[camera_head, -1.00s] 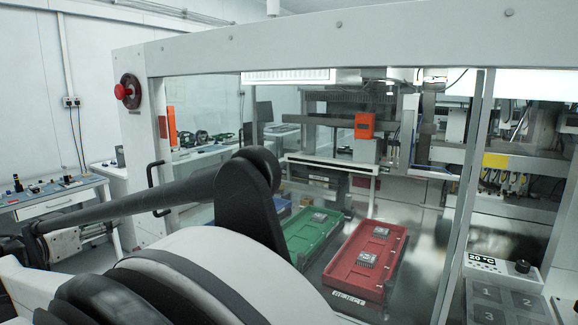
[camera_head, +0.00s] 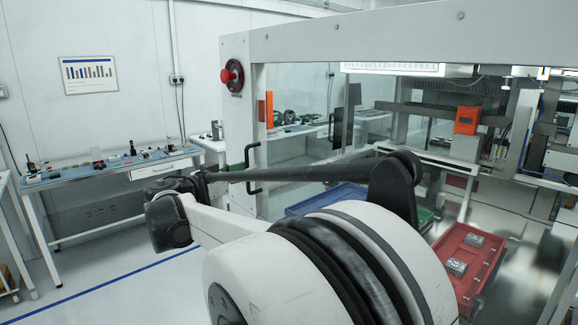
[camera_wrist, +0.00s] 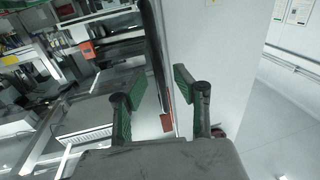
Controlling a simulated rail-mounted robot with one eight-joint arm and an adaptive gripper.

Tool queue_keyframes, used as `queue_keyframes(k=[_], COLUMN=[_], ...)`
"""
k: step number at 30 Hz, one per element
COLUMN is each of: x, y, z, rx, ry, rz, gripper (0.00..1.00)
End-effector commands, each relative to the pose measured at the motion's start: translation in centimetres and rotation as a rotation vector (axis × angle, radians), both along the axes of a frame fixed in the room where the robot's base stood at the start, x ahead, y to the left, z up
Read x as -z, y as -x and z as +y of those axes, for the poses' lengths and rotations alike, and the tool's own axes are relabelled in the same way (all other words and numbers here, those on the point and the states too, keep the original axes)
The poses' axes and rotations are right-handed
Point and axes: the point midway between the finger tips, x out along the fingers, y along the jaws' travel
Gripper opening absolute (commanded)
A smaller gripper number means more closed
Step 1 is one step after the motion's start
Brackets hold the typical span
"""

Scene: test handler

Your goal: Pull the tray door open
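The machine's black C-shaped door handle (camera_head: 252,168) is on its front left side, below the red emergency button (camera_head: 231,76). My gripper (camera_head: 238,169) is small and partly hidden behind my arm in the head view; a green finger pad shows just left of the handle. In the wrist view my gripper (camera_wrist: 160,82) is open, its two green-padded fingers apart. A long dark bar (camera_wrist: 155,45), which looks like the handle, runs along the white panel edge beyond the fingers. I cannot tell how near it is. No grip on it shows.
Inside the machine are a red tray (camera_head: 487,243) with chips, a green tray (camera_head: 425,215) and a blue tray (camera_head: 318,200), partly behind my arm. A workbench (camera_head: 110,172) with small items stands at the left wall. The floor (camera_head: 150,265) at left is clear.

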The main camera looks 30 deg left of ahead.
Motion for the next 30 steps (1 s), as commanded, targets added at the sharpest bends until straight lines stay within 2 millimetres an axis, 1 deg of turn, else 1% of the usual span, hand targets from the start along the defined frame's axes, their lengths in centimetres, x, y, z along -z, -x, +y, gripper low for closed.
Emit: queue_keyframes(k=[1, 5, 14, 18, 21, 30], x=[-0.05, -0.03, 0.0, 0.0, 0.0, 0.0], y=[-0.54, -1.24, -1.39, -1.39, -1.38, -1.37], z=[-0.09, -0.18, -0.18, -0.18, -0.18, -0.18], rx=[0.001, 0.0, 0.0, 0.0, 0.0, 0.0], ry=[0.0, 0.0, 0.0, 0.0, 0.0, 0.0], rz=[0.0, 0.0, 0.0, 0.0, 0.0, 0.0], gripper=[0.28, 0.28, 0.28, 0.11, 0.0, 0.0])
